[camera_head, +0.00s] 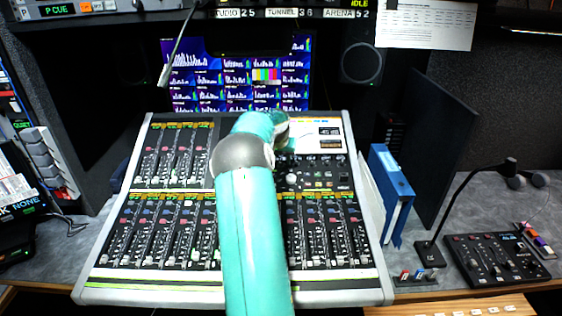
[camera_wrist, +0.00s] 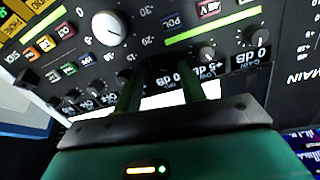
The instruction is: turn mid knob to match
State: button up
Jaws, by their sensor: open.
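The mixing console (camera_head: 105,285) has a master panel at upper right, partly covered by my arm. In the wrist view the panel appears turned over. Small dark knobs stand in a row there: one knob (camera_wrist: 250,34) by a "GAIN 0 dB" label, and one knob (camera_wrist: 207,54) by a "LOW +5 dB" label. Between my fingers a "0 dB" label (camera_wrist: 168,80) shows; the knob there is dark and mostly hidden, and I cannot read "MID". My gripper (camera_wrist: 158,78) is open, its two fingers over this spot. Contact is unclear. In the head view my arm hides the gripper.
A large white knob (camera_wrist: 109,28) and coloured buttons (camera_wrist: 46,43) lie close by on the panel. Fader rows fill the console. A monitor (camera_head: 185,75) stands behind. A blue binder (camera_head: 392,185) and small control box (camera_head: 490,262) are to the right.

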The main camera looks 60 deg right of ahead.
jog(key=shift+x, duration=0.8)
grip_shut()
jog(key=shift+n, duration=0.5)
jog(key=shift+a+n, duration=0.1)
jog(key=shift+n, duration=2.3)
